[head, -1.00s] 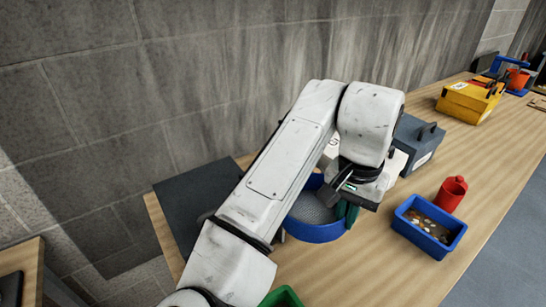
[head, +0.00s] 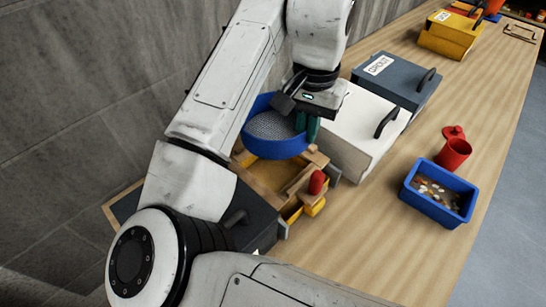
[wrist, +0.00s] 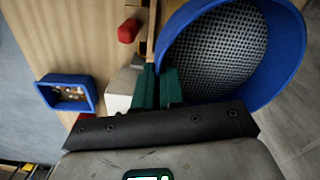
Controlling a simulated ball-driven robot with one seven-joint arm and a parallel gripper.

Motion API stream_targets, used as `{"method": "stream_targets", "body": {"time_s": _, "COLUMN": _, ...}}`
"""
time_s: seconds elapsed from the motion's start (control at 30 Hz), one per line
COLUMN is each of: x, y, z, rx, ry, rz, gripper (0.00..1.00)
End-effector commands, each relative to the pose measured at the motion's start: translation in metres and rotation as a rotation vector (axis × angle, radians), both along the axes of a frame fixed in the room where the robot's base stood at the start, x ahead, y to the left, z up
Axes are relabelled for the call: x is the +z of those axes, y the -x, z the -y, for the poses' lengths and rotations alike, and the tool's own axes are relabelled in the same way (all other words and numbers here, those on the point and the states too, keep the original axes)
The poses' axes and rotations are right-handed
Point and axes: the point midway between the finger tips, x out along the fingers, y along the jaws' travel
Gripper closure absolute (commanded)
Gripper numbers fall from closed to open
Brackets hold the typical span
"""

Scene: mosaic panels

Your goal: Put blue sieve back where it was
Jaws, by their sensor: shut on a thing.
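The blue sieve (head: 277,143) is a round blue ring with a grey mesh. It hangs from my gripper (head: 309,126), which is shut on its rim at the right side. In the wrist view the sieve (wrist: 235,50) fills the upper right, with the green fingers of my gripper (wrist: 157,88) at its left edge. In the head view the sieve is over or in front of a wooden frame with yellow parts (head: 268,175). I cannot tell whether it touches the frame. Part of the sieve's far side is hidden by my arm.
A white case (head: 350,135) and a grey labelled case (head: 396,80) stand right of the frame. A blue bin (head: 424,203) with small pieces and a red canister (head: 453,154) stand further right.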

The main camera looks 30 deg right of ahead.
Motion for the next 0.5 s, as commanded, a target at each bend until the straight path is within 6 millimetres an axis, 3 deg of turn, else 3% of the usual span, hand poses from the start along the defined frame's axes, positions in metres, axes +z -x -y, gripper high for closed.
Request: {"method": "stream_targets", "body": {"time_s": 0.5, "x": -0.055, "y": 0.0, "z": 0.0, "rx": 0.002, "ry": 0.001, "rz": -0.002, "gripper": 1.0}}
